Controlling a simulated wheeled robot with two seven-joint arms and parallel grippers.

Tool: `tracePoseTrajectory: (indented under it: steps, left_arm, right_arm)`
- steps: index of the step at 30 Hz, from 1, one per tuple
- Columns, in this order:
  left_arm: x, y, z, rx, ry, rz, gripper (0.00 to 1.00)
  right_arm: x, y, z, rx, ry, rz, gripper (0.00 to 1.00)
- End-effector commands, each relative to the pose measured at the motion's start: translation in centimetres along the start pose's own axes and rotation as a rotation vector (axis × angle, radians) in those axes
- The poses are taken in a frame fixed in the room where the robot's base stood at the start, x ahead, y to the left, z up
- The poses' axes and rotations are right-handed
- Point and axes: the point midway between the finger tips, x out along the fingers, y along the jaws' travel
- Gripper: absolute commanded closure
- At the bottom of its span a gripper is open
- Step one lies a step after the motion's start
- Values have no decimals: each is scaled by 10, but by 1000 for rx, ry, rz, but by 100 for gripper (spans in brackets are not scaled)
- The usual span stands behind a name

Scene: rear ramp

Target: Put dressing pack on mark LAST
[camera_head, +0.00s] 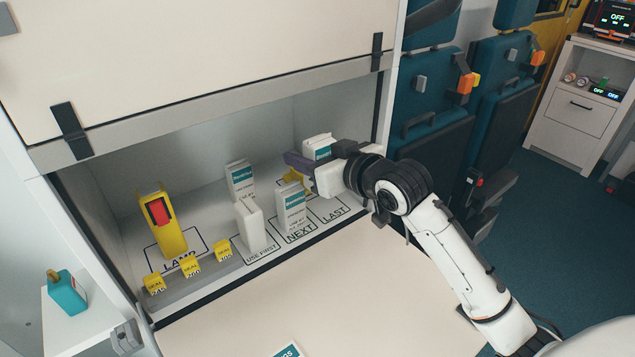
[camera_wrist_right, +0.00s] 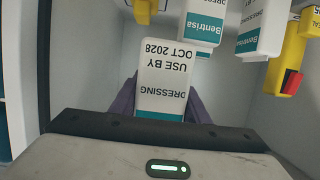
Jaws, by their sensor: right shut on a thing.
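My right gripper (camera_head: 312,162) reaches into the cabinet from the right, shut on a white and teal dressing pack (camera_head: 318,146). In the right wrist view the held dressing pack (camera_wrist_right: 163,75) sits between purple fingers and its label reads "DRESSING USE BY OCT 2028". The mark LAST (camera_head: 334,212) is an outlined box at the right end of the shelf front; no pack stands on it. The held pack is above and behind this mark in the picture; its exact height is unclear. My left gripper is not in view.
A similar pack (camera_head: 291,208) stands at mark NEXT, and a white pack (camera_head: 249,224) at USE FIRST. Another pack (camera_head: 240,180) stands behind them. A yellow lamp (camera_head: 170,228) and small yellow tags (camera_head: 190,267) are on the left. The cabinet's side wall is close on the right.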

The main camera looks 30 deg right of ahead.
Motion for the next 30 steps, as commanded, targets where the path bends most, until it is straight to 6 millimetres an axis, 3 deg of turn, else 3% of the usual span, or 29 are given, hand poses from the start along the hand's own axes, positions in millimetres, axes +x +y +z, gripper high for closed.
tracePoseTrajectory:
  steps: [3, 9, 18, 26, 30]
  left_arm:
    - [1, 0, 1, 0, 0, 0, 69]
    - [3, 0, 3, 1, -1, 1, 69]
    - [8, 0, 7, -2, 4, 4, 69]
    - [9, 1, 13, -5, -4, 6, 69]
    - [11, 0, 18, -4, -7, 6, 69]
  right_arm:
    - [18, 23, -6, 0, 2, 3, 82]
    - [41, 52, -10, 3, 0, 1, 82]
    - [58, 49, 52, 2, -2, -1, 82]
    - [64, 49, 71, 1, -1, -1, 82]
    - [70, 48, 90, 3, -1, -1, 82]
